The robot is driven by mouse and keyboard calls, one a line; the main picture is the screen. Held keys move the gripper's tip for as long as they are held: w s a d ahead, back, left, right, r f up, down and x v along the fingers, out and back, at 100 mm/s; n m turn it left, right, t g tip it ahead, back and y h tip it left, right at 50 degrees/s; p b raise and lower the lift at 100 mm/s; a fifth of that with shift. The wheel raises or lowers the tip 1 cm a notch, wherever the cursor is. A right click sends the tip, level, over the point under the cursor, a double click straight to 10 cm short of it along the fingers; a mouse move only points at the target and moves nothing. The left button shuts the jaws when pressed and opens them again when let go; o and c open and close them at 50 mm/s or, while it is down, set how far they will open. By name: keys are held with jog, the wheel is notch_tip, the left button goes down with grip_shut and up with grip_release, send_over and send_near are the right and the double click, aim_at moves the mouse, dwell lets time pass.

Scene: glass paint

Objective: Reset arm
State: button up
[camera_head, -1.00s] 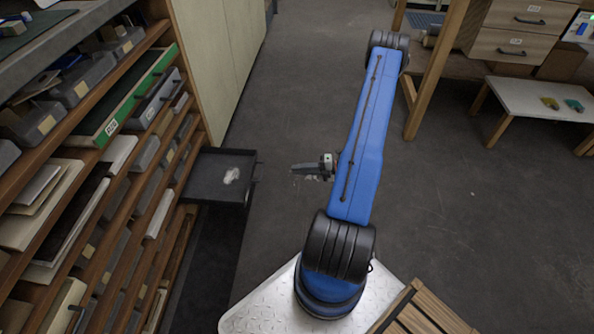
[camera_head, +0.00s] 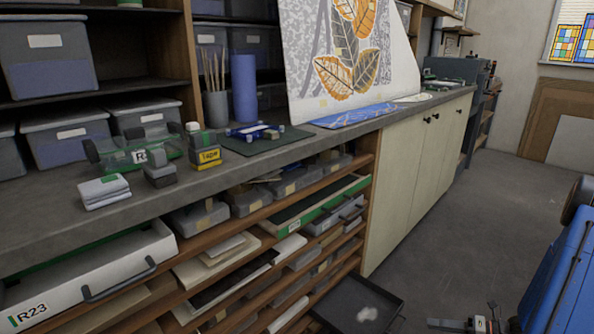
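My blue arm (camera_head: 562,275) shows at the right edge of the head view, cut off by the frame. My gripper (camera_head: 445,323) shows low in the frame, just right of the pulled-out dark drawer. Only a dark finger part and a bit of its mount are visible. It is apart from the drawer. I cannot tell whether the fingers are open or shut, and I see nothing held in it.
The open dark drawer (camera_head: 345,312) juts out from the shelf rack, with a pale item (camera_head: 367,313) inside. A long grey counter (camera_head: 215,185) holds bins, tape and a leaf-pattern sheet (camera_head: 345,60). Grey floor (camera_head: 465,225) is clear beside the pale cabinets (camera_head: 420,160).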

jog(key=s+a+r+n+g+h, duration=0.2)
jog(key=s+a+r+n+g, duration=0.15)
jog(key=a+r+n, duration=0.65)
jog(key=s+a+r+n+g+h, duration=0.3)
jog(key=a+r+n, duration=0.4)
jog(key=r, duration=0.6)
jog(key=s+a+r+n+t+h, duration=0.2)
jog(key=s+r+n+h, duration=0.1)
jog(key=s+r+n, duration=0.4)
jog(key=s+a+r+n+t+h, duration=0.2)
jog(key=s+r+n+h, duration=0.2)
jog(key=s+r+n, duration=0.4)
jog(key=shift+s+r+n+h, duration=0.25)
jog(key=shift+s+n, duration=0.9)
jog(key=shift+n, duration=1.35)
jog(key=shift+a, duration=0.15)
